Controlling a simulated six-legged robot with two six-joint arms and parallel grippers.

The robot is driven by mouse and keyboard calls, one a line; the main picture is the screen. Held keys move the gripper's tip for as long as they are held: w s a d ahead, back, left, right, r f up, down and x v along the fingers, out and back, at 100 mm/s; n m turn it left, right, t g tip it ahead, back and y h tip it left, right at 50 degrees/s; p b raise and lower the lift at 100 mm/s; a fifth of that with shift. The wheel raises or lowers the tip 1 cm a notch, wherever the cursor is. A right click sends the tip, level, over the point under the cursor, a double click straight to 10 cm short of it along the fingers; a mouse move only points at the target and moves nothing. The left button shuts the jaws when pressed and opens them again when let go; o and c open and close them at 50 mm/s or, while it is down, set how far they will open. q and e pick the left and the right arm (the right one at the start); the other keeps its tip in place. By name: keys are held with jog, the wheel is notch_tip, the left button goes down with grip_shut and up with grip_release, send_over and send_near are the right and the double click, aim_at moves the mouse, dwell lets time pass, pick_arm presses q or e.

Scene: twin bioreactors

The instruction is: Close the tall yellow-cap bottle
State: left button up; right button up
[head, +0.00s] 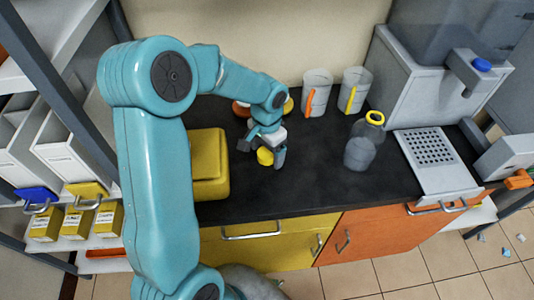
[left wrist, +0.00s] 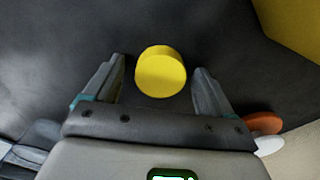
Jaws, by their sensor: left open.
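A small yellow cap (head: 265,157) is on the black counter. In the left wrist view the cap (left wrist: 161,72) appears between the two fingertips, with a gap on each side. My left gripper (head: 262,150) is open, pointing down over the cap, and holds nothing. The tall clear bottle (head: 360,153) stands upright to the right of the gripper. It has a yellow ring at its neck, no cap shows on it, and its lower part looks grey. My right gripper is not in view.
A yellow box (head: 208,180) sits left of the gripper. Orange-handled (head: 316,92) and yellow-handled (head: 354,90) jugs stand at the back. A grey machine (head: 425,75) and perforated tray (head: 433,150) are at right. An orange-brown lidded item (head: 241,108) is partly hidden behind my arm. Counter between gripper and bottle is clear.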

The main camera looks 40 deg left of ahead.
aim_at(267, 153)
pick_arm(q)
jog(key=c, duration=1.2)
notch_tip(267, 153, up, 20)
jog(key=shift+r+p, duration=0.1)
jog(key=shift+p, duration=0.5)
